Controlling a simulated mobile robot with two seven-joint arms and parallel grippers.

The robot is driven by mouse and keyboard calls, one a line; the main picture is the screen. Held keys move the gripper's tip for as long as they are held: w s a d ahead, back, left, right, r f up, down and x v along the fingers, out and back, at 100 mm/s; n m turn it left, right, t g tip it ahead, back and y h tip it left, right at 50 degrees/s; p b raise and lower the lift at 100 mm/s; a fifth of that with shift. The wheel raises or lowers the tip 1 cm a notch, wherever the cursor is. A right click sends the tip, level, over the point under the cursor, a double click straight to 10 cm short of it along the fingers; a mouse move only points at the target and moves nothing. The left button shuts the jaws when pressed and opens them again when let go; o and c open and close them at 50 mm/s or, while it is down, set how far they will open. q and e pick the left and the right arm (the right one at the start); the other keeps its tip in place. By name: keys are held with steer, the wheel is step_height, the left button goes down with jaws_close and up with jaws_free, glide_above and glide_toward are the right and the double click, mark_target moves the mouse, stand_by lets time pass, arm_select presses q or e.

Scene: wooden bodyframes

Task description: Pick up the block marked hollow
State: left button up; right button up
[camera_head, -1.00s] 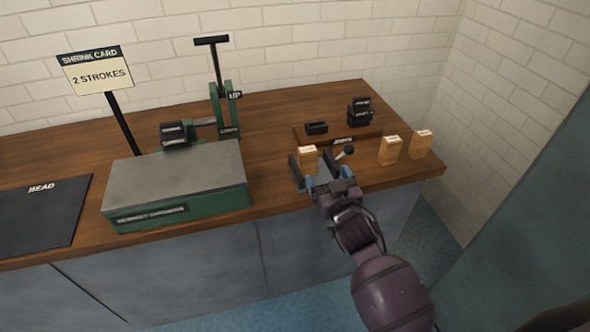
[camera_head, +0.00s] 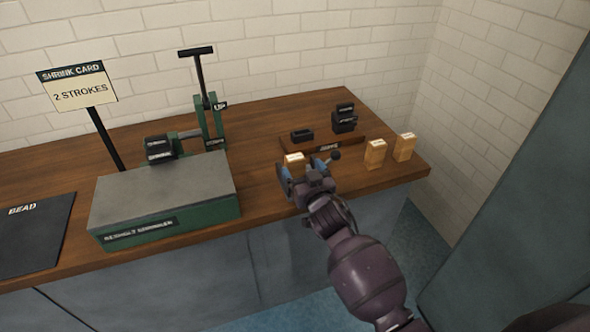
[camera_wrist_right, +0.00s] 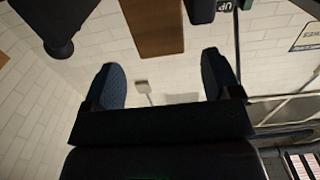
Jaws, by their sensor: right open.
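Three small tan wooden blocks stand near the right front part of the bench: a left block (camera_head: 294,159), a middle block (camera_head: 375,155) and a right block (camera_head: 404,147). Each has a pale label on top, too small to read, so I cannot tell which is marked hollow. My right gripper (camera_head: 303,172) is open just in front of the left block, partly hiding its lower part. In the right wrist view, the open fingers (camera_wrist_right: 161,68) have nothing between them, and a brown block-like shape (camera_wrist_right: 153,28) shows beyond them. My left gripper is not in view.
A green machine with a grey top (camera_head: 165,190) and upright lever stands to the left. A sign (camera_head: 80,88) and black mat (camera_head: 35,235) are further left. The bench's front edge is close.

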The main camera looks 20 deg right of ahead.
mark_target(297, 162)
steer(key=shift+w+a+b, duration=0.1)
steer(key=shift+w+b, duration=0.2)
steer(key=shift+w, duration=2.05)
steer(key=c, duration=1.1)
